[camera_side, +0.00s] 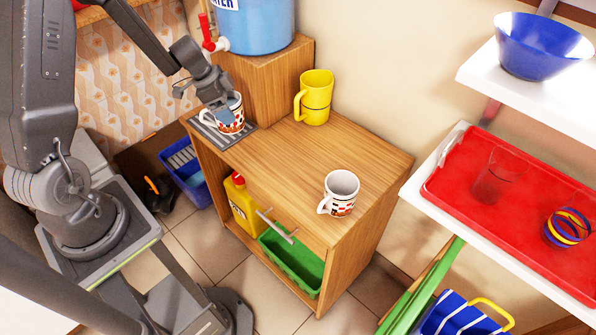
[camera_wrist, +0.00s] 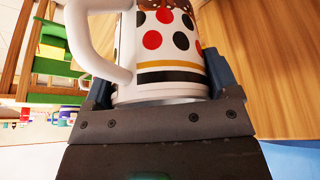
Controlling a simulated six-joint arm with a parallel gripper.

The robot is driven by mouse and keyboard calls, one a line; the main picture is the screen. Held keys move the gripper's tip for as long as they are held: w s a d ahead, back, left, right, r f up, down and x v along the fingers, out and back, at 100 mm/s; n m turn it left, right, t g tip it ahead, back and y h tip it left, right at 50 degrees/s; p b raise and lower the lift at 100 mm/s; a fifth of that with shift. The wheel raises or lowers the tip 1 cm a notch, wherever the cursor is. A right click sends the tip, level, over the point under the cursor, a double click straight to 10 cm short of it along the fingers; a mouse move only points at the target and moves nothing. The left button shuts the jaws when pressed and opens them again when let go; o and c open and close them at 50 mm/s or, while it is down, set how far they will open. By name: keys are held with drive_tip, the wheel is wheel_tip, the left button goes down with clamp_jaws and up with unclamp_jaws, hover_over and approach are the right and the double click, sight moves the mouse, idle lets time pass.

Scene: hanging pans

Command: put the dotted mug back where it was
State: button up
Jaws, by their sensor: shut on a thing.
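The dotted mug (camera_wrist: 160,45) is white with red and black dots, a gold band and a brown pattern near its rim. My gripper (camera_wrist: 152,80) is shut on it, with blue fingers on either side of its body. The mug's white handle sticks out to the left in the wrist view. In the side view my gripper (camera_side: 220,108) holds the mug (camera_side: 233,122) at the grey striped mat (camera_side: 248,138), below the water tap. I cannot tell whether the mug touches the mat. The gripper hides part of the mug.
A white mug with a red and black pattern (camera_side: 341,194) stands at the cabinet top's (camera_side: 285,165) front right corner. A yellow mug or stack (camera_side: 314,98) stands at the back, beside the wooden box (camera_side: 272,85) under the blue water tank (camera_side: 255,25). The cabinet top's middle is clear.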

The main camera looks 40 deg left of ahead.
drive_tip(key=w+d+r+m+g+h, duration=0.1)
drive_tip(key=w+d+r+m+g, duration=0.15)
drive_tip(key=d+m, duration=0.45)
drive_tip(key=shift+n+t, duration=0.45)
drive_tip(key=shift+n, duration=0.35)
drive_tip(key=shift+w+d+f, duration=0.6)
drive_tip(key=shift+d+f, duration=1.15)
drive_tip(key=shift+d, duration=0.35)
drive_tip(key=shift+w+d+f, duration=0.55)
drive_tip(key=shift+d+f, duration=1.2)
drive_tip(key=shift+d, duration=0.4)
drive_tip(key=shift+w+d+f, duration=0.6)
drive_tip(key=shift+d+f, duration=1.15)
drive_tip(key=shift+d, duration=0.35)
drive_tip(key=shift+f, duration=0.15)
drive_tip(key=o, duration=1.2)
